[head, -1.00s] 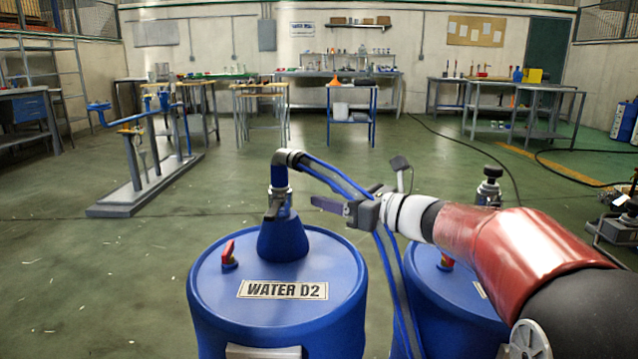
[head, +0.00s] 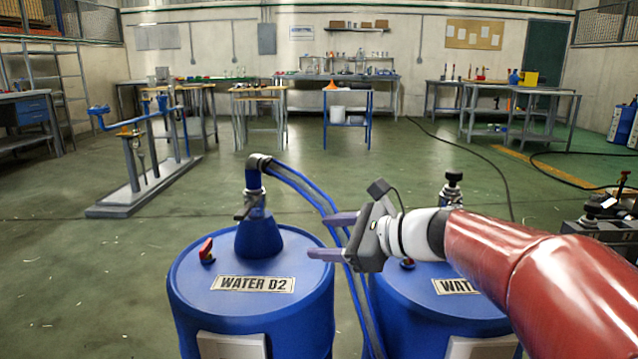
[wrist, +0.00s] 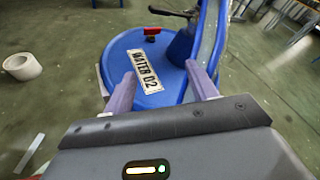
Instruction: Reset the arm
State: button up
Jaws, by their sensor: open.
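My gripper (head: 325,236) is open and empty in the head view, its two purple fingers apart and pointing left. It hangs in the air in front of the blue hoses, above the gap between two blue drums. In the wrist view my gripper's fingers (wrist: 160,88) are spread, with the WATER D2 drum (wrist: 118,45) beyond them. In the head view that WATER D2 drum (head: 180,300) stands at left of centre. It has a red-handled valve (head: 206,252) and a blue cone with a pipe elbow (head: 258,160) on top.
A second blue drum (head: 395,290) stands just right, partly behind my arm. Blue hoses (head: 315,200) run from the elbow down between the drums. A grey stand with blue pipes (head: 140,165) is at the left. Open green floor lies between the drums and the benches at the back.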

jog(key=s+d+f+n+h+p, duration=0.2)
jog(key=s+d+n+h, duration=0.2)
jog(key=s+n, duration=0.2)
jog(key=s+d+f+n+g+h+p, duration=0.1)
jog(key=s+d+f+n+h+p, duration=0.1)
jog(key=s, duration=0.7)
jog(key=s+d+f+n+h+p, duration=0.2)
jog(key=s+d+n+h, duration=0.4)
jog(key=n, duration=0.5)
jog(key=shift+s+d+g+h+p, duration=0.35)
jog(key=shift+s+d+p, duration=0.45)
jog(key=shift+s, duration=0.35)
jog(key=shift+a, duration=0.1)
